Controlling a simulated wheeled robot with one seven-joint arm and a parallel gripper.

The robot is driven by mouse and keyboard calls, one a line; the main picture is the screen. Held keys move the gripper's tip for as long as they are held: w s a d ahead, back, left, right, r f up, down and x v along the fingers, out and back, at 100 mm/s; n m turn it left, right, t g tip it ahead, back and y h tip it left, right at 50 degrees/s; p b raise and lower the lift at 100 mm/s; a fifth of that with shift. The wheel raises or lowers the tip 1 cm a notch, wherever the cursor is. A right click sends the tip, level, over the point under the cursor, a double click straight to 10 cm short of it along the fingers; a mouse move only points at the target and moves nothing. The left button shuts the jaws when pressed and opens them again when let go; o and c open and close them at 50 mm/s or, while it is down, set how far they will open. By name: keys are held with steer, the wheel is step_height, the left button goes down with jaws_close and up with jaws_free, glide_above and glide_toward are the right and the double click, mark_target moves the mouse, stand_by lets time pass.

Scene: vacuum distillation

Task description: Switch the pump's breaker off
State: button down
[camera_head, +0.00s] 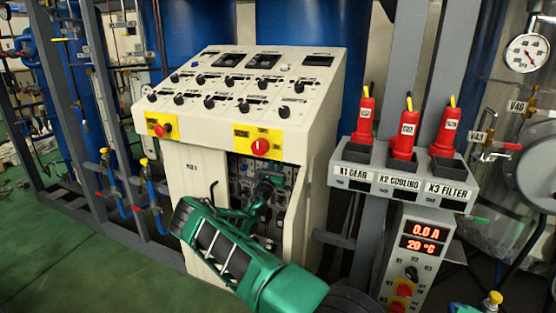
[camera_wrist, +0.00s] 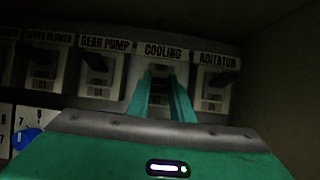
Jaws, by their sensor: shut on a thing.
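The gear pump breaker (camera_wrist: 98,64) is in the wrist view, left of centre, with a dark lever and a label above. The cooling breaker (camera_wrist: 163,50) is beside it on the right, mostly covered by my fingers. My green gripper (camera_wrist: 163,82) is shut at the cooling breaker, on what looks like its lever, which the fingers hide. The agitator breaker (camera_wrist: 218,78) is further right with its dark lever clear. In the head view my gripper (camera_head: 271,184) reaches into the dark breaker recess (camera_head: 243,166) of the white console (camera_head: 187,168). Lever positions are hard to tell.
The recess has a close side wall (camera_wrist: 278,85) on the right and another breaker (camera_wrist: 43,65) on the left. A red knob (camera_head: 260,146) on a yellow plate sits just above. Red plugs (camera_head: 403,138) stand in a holder to the right. Green floor (camera_head: 80,255) is free at left.

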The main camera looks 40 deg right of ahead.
steer(key=shift+w+a, duration=0.1)
steer(key=c, duration=1.6)
jaws_free()
steer(key=shift+o, duration=0.2)
steer(key=v, duration=1.1)
steer(key=shift+w, duration=0.1)
steer(key=x, duration=1.1)
steer(key=shift+s, duration=0.2)
steer(key=shift+r, duration=0.15)
